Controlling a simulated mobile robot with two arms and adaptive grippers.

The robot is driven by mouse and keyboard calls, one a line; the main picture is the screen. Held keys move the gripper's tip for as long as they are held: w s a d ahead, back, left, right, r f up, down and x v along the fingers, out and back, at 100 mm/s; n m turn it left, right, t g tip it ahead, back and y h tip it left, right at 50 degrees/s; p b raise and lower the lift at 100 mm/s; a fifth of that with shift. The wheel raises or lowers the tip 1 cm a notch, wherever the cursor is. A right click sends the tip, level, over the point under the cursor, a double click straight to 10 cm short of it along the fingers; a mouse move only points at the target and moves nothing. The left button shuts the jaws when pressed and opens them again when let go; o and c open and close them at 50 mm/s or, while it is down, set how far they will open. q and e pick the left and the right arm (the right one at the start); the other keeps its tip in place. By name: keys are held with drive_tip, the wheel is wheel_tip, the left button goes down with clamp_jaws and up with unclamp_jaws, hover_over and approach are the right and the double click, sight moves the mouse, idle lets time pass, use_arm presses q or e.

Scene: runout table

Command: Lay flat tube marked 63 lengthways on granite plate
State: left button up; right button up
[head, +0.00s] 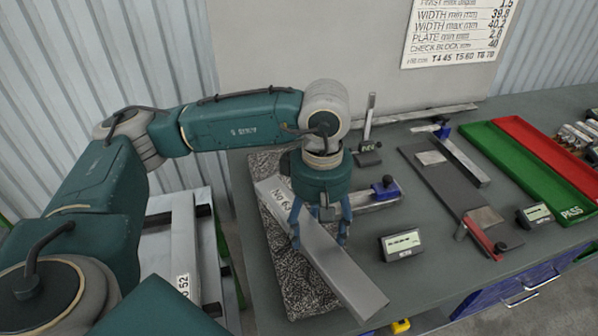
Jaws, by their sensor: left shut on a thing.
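A grey flat tube (345,275) runs slantwise over the speckled granite plate (283,265). Its far end bears a label starting "No 6"; the last digit is hard to read. The near end sticks out past the plate's right edge. My left gripper (320,225) comes down over the tube's middle, with its blue fingers on either side, shut on it. I cannot tell whether the tube touches the plate or is slightly above it. My right gripper is not in view.
Another tube marked 52 (183,250) lies on a rack at left. A blue-headed caliper (384,189) and a small display (401,244) are right of the plate. Farther right are a dark gauge board (440,185), a red tray (535,145) and a green tray (510,155).

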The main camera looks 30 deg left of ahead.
use_arm(q)
drive_tip(key=w+a+n+p, duration=0.3)
drive_tip(key=a+n, duration=0.3)
drive_tip(key=n, duration=1)
drive_tip(key=w+a+n+p, duration=0.2)
drive_tip(key=w+a+n, duration=0.3)
drive_tip(key=n, duration=1.1)
drive_tip(key=shift+a+r+n+p, duration=0.3)
drive_tip(key=shift+a+r+p, duration=0.1)
drive_tip(key=shift+a, duration=0.25)
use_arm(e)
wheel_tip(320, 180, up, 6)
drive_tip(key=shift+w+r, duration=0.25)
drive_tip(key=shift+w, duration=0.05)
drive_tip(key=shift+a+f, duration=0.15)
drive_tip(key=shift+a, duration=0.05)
use_arm(q)
drive_tip(key=shift+f+b, duration=0.65)
drive_tip(key=shift+f, duration=0.05)
wheel_tip(320, 180, down, 4)
drive_tip(key=b, duration=0.3)
drive_tip(key=shift+f, duration=0.4)
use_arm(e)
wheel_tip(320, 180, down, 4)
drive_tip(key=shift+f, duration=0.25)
